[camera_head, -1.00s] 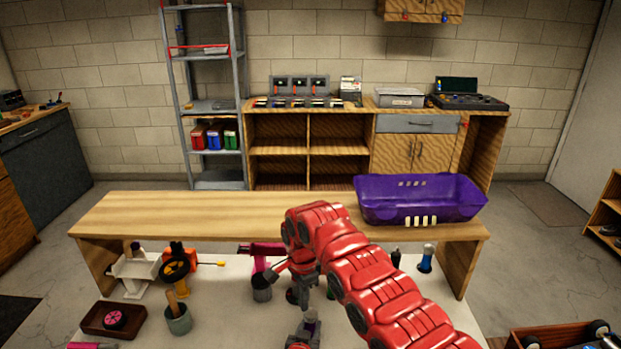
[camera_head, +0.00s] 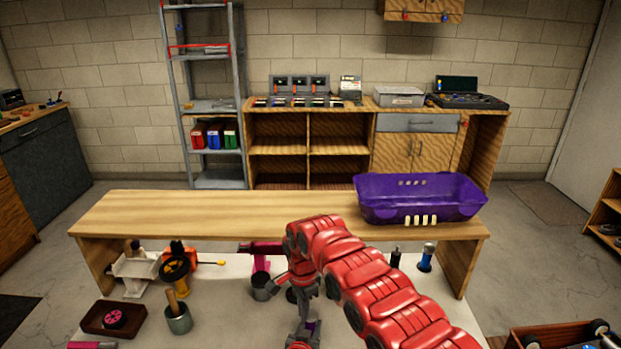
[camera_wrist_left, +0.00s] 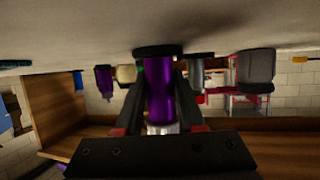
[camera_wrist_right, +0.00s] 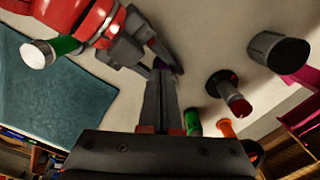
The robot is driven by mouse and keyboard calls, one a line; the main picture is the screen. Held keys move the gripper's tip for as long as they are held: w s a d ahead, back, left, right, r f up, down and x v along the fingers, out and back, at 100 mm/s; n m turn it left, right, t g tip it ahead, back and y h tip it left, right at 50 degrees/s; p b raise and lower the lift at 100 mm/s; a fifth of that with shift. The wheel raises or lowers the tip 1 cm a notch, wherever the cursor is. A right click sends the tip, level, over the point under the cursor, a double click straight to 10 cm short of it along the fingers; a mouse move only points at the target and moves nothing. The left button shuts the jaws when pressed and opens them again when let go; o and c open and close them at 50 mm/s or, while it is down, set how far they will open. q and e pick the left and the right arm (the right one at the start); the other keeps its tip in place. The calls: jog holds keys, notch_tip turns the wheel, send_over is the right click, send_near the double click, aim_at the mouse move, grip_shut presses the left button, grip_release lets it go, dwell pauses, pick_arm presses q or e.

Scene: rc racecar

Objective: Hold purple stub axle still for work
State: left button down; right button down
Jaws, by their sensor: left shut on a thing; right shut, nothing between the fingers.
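The purple stub axle (camera_wrist_left: 160,92) stands between the fingers of my left gripper (camera_wrist_left: 162,84) in the left wrist view. A black disc at its end lies close to the pale work surface. My left gripper is shut on it. In the head view only a small purple part (camera_head: 314,325) shows, low in the middle, with my arms hiding the rest. My right gripper (camera_wrist_right: 165,72) is shut and empty in the right wrist view. Its tips are close beside the left gripper and a small dark purple patch; whether they touch cannot be told.
A grey cup (camera_head: 265,288), a pot with a wooden handle (camera_head: 179,318) and a brown tray (camera_head: 113,318) stand left of the arms. Black and blue bottles (camera_head: 425,258) are to the right. A raised wooden shelf (camera_head: 210,211) with a purple basket (camera_head: 420,206) lies behind.

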notch_tip(320, 180, down, 2)
jog(key=shift+f, duration=0.1)
jog(key=shift+w+d, duration=0.3)
jog(key=shift+w, duration=0.15)
dwell(0.8)
jog(key=shift+s+a, duration=0.1)
notch_tip(320, 180, up, 6)
jog(key=shift+s+a, duration=0.2)
dwell(0.5)
